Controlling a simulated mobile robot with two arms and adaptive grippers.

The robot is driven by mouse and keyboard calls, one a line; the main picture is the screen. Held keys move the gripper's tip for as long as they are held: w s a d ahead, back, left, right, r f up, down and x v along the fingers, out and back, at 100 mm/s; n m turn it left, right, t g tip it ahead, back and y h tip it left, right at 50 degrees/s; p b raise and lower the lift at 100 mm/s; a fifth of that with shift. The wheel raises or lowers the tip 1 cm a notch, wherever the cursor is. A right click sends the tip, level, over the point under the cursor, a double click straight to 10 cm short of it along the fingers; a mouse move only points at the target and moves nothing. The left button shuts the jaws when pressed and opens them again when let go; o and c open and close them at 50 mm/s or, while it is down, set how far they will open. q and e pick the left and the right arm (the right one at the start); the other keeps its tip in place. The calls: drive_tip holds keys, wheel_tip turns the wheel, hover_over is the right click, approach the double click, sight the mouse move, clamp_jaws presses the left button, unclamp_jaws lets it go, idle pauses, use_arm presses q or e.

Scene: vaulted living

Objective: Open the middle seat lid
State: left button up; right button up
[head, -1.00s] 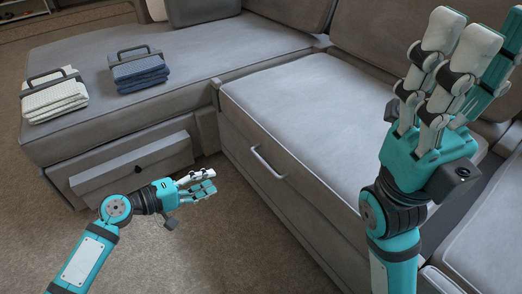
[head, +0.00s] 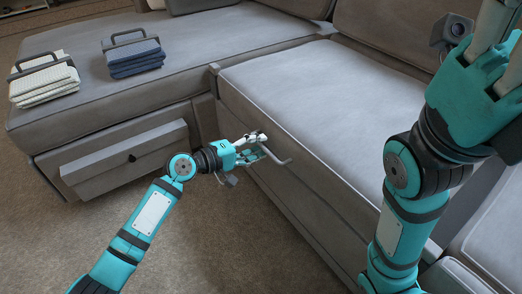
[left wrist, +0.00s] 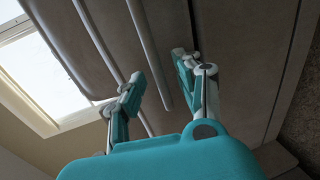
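The middle seat (head: 325,110) is a grey cushioned lid on the sofa, lying flat and closed. A metal bar handle (head: 283,162) sits on its front face near the top edge. My left gripper (head: 262,145) is at this handle, its fingers around the bar's left part. In the left wrist view the handle bar (left wrist: 150,52) runs between the two spread fingers (left wrist: 158,78), with gaps on both sides. My right gripper (head: 500,50) is raised at the right, above the seat and empty as far as it shows. Its fingertips are cut off by the frame edge.
The left chaise (head: 215,60) carries folded white cloths (head: 45,82) and folded blue cloths (head: 135,60), each under a dark handle. A drawer (head: 130,160) sticks out of its base. Another seat (head: 490,245) lies at lower right. The carpet (head: 240,240) in front is clear.

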use_arm(q)
drive_tip(key=shift+x, duration=0.8)
drive_tip(key=shift+c, duration=0.3)
clamp_jaws()
